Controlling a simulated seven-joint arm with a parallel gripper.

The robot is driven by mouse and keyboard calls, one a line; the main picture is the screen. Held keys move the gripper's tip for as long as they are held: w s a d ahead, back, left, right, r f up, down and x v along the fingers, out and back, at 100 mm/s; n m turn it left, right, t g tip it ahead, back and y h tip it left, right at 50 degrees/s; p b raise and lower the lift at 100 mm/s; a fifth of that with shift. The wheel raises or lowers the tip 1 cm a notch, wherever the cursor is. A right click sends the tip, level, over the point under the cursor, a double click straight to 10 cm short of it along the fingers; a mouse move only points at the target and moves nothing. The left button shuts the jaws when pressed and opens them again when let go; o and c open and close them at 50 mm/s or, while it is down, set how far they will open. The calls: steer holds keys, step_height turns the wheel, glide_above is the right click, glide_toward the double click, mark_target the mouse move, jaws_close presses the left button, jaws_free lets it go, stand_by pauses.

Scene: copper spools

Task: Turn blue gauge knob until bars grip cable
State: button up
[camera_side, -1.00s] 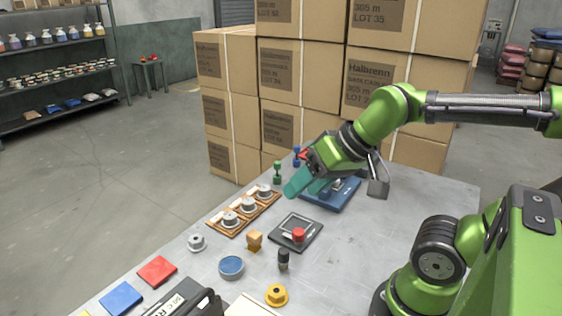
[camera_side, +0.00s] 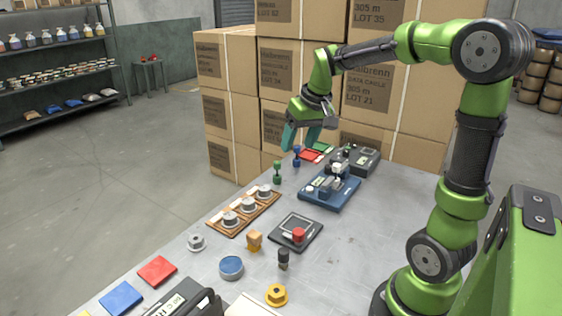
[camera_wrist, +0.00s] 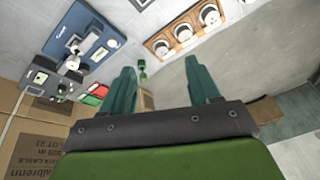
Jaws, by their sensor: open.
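The blue gauge (camera_side: 331,192) sits at the middle back of the table, with metal fittings and a pale round knob-like part (camera_side: 310,188) on its base. In the wrist view the blue gauge (camera_wrist: 97,28) lies at upper left. Its bars and any cable are too small to make out for certain. My gripper (camera_side: 301,140) is open and empty, pointing down above the table's back-left edge, left of and higher than the gauge, apart from it. Its two teal fingers also show in the wrist view (camera_wrist: 160,68).
A dark grey device (camera_side: 359,158) stands behind the gauge, near stacked cartons (camera_side: 230,100). Red (camera_side: 311,155) and green pads lie at the back. Small green (camera_side: 277,172) and blue (camera_side: 297,157) spool-shaped pieces stand near my gripper. A wooden rack (camera_side: 237,228) holds pale spools.

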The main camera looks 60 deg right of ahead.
steer(key=w+d+f+n+g, duration=0.1)
steer(key=w+d+f+g, duration=0.15)
steer(key=d, duration=0.75)
steer(key=n+g, duration=0.1)
steer(key=n, duration=0.9)
glide_above(329, 166)
steer(key=f, duration=0.2)
step_height(329, 166, down, 16)
steer(key=c, duration=1)
steer(key=shift+m, duration=0.3)
steer(key=shift+c, duration=0.2)
